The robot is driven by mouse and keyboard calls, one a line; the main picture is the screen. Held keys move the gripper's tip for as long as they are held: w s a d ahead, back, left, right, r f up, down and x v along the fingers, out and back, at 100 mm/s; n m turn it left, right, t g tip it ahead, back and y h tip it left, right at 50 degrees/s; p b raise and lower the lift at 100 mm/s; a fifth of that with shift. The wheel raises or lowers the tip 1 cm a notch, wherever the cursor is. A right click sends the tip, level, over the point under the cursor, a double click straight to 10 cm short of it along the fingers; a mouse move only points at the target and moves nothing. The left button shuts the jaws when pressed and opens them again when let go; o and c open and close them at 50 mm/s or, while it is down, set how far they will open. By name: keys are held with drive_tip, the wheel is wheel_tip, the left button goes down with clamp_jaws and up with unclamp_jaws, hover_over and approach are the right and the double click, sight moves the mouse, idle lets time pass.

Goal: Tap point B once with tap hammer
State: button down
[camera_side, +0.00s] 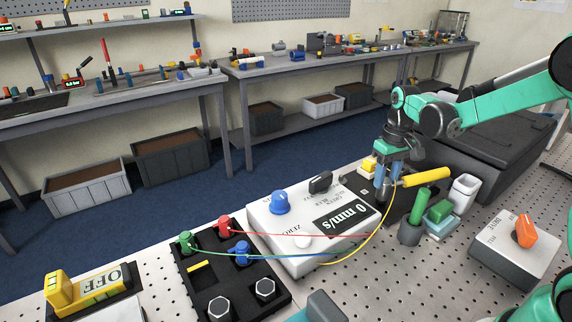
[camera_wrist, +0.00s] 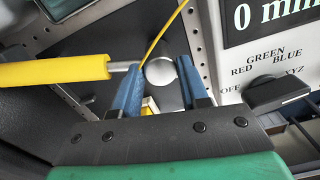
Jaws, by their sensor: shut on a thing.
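My gripper (camera_side: 384,190) is low over a dark area just right of the white meter box, its blue fingers pointing down. It is shut on the tap hammer; the hammer's yellow handle (camera_side: 427,176) sticks out to the right. In the wrist view the yellow handle (camera_wrist: 55,71) comes in from the left, and its metal rod reaches the left finger of my gripper (camera_wrist: 160,68). A round silver part (camera_wrist: 160,71) shows between the fingers; I cannot tell whether it is the hammer head. I cannot make out a mark for point B.
The white meter box (camera_side: 290,225) reads 0 mm/s. Red, green and yellow wires cross it; the yellow one runs up to my gripper. A box with an orange knob (camera_side: 525,231) is farther right.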

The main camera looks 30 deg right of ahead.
drive_tip(key=shift+r, duration=3)
